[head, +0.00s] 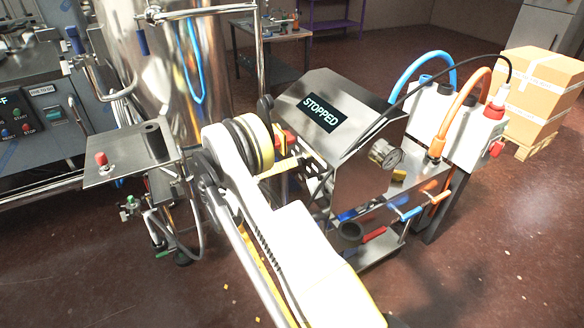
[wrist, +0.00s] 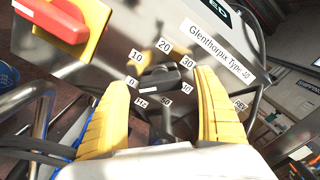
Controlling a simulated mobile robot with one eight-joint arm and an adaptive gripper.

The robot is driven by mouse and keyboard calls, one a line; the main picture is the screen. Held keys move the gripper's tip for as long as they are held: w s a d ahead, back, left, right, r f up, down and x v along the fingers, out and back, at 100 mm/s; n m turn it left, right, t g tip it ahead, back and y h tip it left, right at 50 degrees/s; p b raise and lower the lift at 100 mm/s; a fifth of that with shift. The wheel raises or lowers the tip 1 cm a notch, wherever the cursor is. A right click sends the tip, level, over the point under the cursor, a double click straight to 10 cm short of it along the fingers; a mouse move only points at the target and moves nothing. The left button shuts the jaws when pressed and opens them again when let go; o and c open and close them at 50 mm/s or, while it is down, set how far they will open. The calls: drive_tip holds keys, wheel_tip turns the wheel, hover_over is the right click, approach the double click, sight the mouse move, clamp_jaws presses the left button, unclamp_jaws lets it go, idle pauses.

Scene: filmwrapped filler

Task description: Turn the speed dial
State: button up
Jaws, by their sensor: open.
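The speed dial (wrist: 158,80) is a dark knob on a steel panel in the wrist view. Labels reading 0, 10, 20, 30, 50 and Hz surround it, and a pale mark shows on the knob's lower left. My gripper (wrist: 163,76) is open, with one yellow finger at each side of the dial. The fingers appear apart from the knob, but I cannot tell the depth. In the head view one yellow finger (head: 280,168) points at the machine's side, and the dial is hidden there.
A red rotary switch (wrist: 55,20) on a yellow plate sits upper left of the dial. The machine's display (head: 321,113) reads STOPPED. A steel tank (head: 150,60) stands behind my arm. A small table with a red button (head: 101,159) is at left, and cardboard boxes (head: 540,90) stand at right.

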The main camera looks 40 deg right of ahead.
drive_tip(key=shift+x, duration=1.1)
drive_tip(key=shift+c, duration=0.3)
drive_tip(key=c, duration=1.1)
